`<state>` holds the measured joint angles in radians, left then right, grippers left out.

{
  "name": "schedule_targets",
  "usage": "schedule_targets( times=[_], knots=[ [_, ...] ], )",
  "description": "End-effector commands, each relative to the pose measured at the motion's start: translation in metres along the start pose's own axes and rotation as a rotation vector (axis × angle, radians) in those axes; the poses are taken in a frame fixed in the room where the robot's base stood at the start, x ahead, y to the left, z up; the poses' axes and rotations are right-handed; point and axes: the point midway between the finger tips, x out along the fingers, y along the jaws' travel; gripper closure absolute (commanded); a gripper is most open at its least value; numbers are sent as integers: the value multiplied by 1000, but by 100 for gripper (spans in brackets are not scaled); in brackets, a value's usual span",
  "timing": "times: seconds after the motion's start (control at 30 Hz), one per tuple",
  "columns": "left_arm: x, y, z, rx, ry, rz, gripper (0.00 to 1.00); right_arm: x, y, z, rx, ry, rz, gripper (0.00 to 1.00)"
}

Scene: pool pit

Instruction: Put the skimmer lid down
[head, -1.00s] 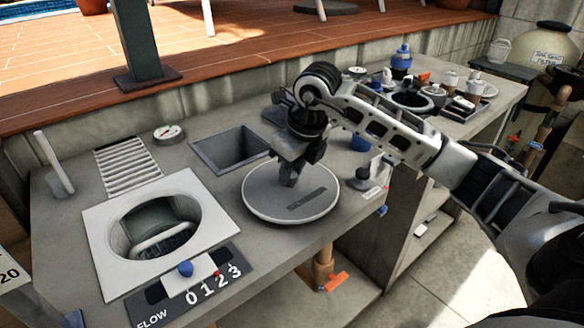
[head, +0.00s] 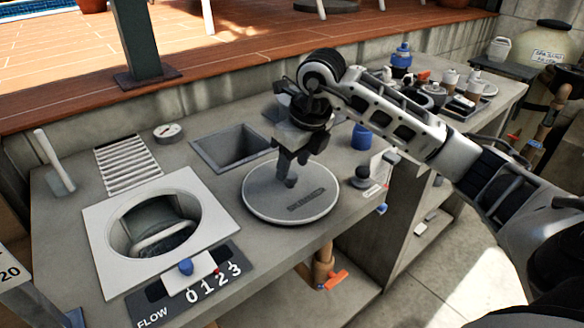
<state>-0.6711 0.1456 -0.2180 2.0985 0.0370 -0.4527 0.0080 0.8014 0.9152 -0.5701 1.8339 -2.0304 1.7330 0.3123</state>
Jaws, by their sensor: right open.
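My right gripper (head: 291,182) points down just above the lid's middle. It is open, and I cannot tell whether its fingertips touch the lid. The square white skimmer frame (head: 101,252) has an open round hole with a basket and its handle (head: 163,239) inside. My left gripper is out of view.
A square recess (head: 232,148) lies behind the lid. A flow dial with a blue knob (head: 185,266) sits at the front edge. A gauge (head: 168,133) and a slatted grate (head: 127,166) are behind the skimmer. A black knob (head: 362,174) and blue jar (head: 361,137) stand right of the lid.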

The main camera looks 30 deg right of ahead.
Motion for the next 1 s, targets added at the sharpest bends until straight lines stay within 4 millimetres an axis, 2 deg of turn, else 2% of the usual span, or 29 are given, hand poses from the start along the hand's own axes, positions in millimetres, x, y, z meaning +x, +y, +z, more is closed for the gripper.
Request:
schedule_targets(
  times=[0.2, 0.43, 0.6, 1.0],
  knots=[
    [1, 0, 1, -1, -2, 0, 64, -50, 0, 1, -1, -6, -3, 52],
    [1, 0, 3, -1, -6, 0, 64, -88, 0, 1, 0, -3, -1, 52],
    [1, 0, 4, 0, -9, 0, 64, -98, 0, 0, 0, -1, -1, 52],
    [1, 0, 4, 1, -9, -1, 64, -98, 0, 0, 0, 0, 0, 52]
  ],
)
